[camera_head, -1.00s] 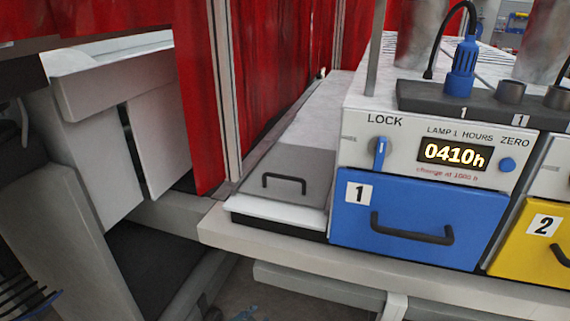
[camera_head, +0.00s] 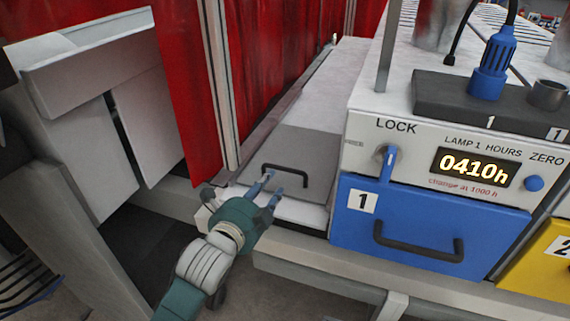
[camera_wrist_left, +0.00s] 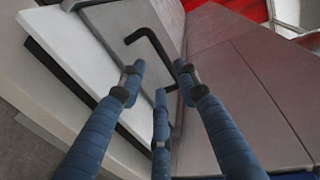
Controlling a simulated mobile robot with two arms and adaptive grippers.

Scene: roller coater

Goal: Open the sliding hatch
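The sliding hatch (camera_head: 312,152) is a grey panel with a black bar handle (camera_head: 287,169), set in a white top left of the blue drawer. It looks shut. My left gripper (camera_head: 264,187) reaches in from below, its blue fingers spread just in front of the handle. In the left wrist view the hatch (camera_wrist_left: 122,22) and its handle (camera_wrist_left: 152,42) lie beyond the fingertips of the left gripper (camera_wrist_left: 160,80). The fingers are apart with nothing between them; whether one touches the handle I cannot tell. My right gripper is not in view.
Right of the hatch stands a cabinet with a LOCK knob (camera_head: 389,160), a lamp hours display (camera_head: 476,167), a blue drawer (camera_head: 415,225) and a yellow drawer (camera_head: 545,262). Red curtains (camera_head: 285,60) hang behind and left. A pale machine housing (camera_head: 75,130) stands at far left.

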